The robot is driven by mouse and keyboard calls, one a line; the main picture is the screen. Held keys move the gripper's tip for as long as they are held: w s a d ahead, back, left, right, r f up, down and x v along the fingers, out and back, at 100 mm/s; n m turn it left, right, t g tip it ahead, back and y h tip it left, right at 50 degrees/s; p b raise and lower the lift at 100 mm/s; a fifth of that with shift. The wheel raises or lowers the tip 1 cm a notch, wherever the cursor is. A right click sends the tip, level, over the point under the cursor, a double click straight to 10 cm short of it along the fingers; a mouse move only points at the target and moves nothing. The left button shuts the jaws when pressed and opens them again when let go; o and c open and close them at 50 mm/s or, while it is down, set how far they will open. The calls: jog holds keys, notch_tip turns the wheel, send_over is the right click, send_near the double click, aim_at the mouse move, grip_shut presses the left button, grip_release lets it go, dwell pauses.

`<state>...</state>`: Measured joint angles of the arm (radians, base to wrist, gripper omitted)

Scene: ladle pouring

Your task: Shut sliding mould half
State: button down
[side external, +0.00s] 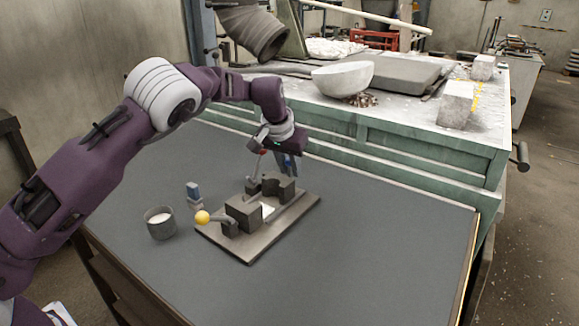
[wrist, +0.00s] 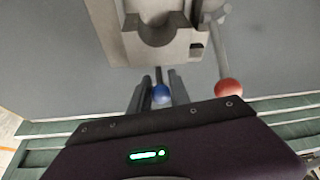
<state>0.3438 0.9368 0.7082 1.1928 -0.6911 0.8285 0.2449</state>
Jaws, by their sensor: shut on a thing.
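The mould stands on a flat base plate (side external: 248,255) on the dark table. One dark block half (side external: 243,213) is at the near left of the plate, and the other half (side external: 280,188) is at the far right. A gap with a pale patch shows between them. A yellow ball knob (side external: 202,217) sticks out at the near end. My gripper (side external: 288,165) is at the far end, shut on a blue ball knob (wrist: 161,94) in the wrist view. A red ball knob (wrist: 228,88) on a lever stands right of the fingers. A half with a rounded recess (wrist: 155,35) is ahead.
A grey cup (side external: 160,224) with pale contents and a small blue-topped block (side external: 193,190) stand left of the plate. A green bench (side external: 420,145) with a white bowl (side external: 342,78) is behind. The table's right side is clear.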

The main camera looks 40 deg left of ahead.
jog(key=s, duration=0.8)
jog(key=shift+a, duration=0.2)
jog(key=shift+s, duration=0.1)
jog(key=c, duration=1.3)
grip_release()
jog(key=shift+o, duration=0.2)
jog(key=s+r+h, duration=0.2)
jog(key=s+r, duration=0.8)
jog(key=r, duration=0.2)
jog(key=s+d+r+m+t+y, duration=0.1)
jog(key=s, duration=2.6)
jog(key=shift+s+r+m, duration=0.2)
jog(key=shift+s+m, duration=0.2)
